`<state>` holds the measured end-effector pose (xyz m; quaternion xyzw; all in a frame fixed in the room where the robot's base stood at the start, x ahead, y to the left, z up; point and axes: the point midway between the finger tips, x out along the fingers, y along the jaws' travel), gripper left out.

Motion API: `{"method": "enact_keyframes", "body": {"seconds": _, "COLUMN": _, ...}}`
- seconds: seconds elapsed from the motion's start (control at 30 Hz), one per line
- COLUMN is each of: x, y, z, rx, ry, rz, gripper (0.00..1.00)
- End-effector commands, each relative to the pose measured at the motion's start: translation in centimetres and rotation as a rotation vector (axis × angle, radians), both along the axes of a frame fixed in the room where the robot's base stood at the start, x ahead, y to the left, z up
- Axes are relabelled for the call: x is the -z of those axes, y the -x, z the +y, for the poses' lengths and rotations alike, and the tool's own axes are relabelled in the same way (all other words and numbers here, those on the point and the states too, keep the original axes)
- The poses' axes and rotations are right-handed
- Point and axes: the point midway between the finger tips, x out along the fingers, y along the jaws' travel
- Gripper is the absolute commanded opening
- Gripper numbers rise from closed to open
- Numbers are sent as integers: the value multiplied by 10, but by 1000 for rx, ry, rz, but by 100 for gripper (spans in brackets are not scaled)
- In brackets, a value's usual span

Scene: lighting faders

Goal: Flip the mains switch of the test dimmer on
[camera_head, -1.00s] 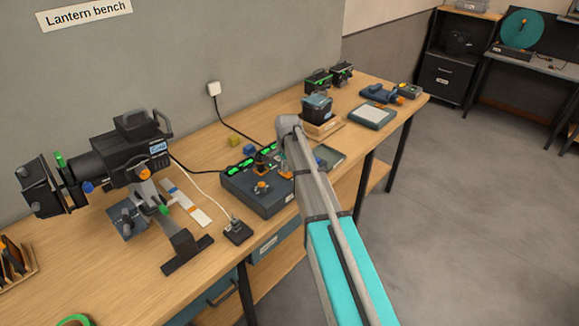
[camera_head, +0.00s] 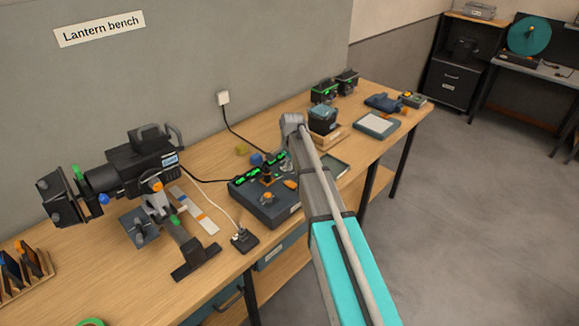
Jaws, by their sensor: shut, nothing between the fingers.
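The dark control box (camera_head: 262,207), which I take to be the test dimmer, sits on the bench with green lights along its back. An orange-topped control (camera_head: 268,198) stands on its front left, and an orange piece (camera_head: 290,184) lies further right. A dark upright part with orange shows between them and the lights. I cannot tell which part is the mains switch or its position. My gripper (camera_head: 286,164) is shut and empty at the box's back right, small and partly lost against it. My arm covers the box's right side. Whether the gripper touches anything is unclear.
A black lantern (camera_head: 135,162) stands on the left, with a small socket block (camera_head: 244,240) between it and the box. A black-and-blue device (camera_head: 322,118) in a wooden tray stands behind my arm. A wall plug (camera_head: 223,98) has a cord running down to the bench.

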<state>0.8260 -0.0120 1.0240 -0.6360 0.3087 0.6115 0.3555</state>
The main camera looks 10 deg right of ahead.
Motion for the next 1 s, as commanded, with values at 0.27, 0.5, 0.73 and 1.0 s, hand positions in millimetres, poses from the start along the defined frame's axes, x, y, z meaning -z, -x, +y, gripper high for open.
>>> {"method": "enact_keyframes", "body": {"seconds": 0.27, "x": -28, "y": -3, "z": 2, "rx": 0, "ry": 0, "rz": 0, "gripper": 0}}
{"method": "enact_keyframes", "body": {"seconds": 0.5, "x": -48, "y": -5, "z": 3, "rx": 0, "ry": 0, "rz": 0, "gripper": 0}}
{"method": "enact_keyframes", "body": {"seconds": 0.73, "x": -66, "y": -6, "z": 4, "rx": 0, "ry": 0, "rz": 0, "gripper": 0}}
{"method": "enact_keyframes", "body": {"seconds": 1.0, "x": -79, "y": -8, "z": 5, "rx": 0, "ry": 0, "rz": 0, "gripper": 0}}
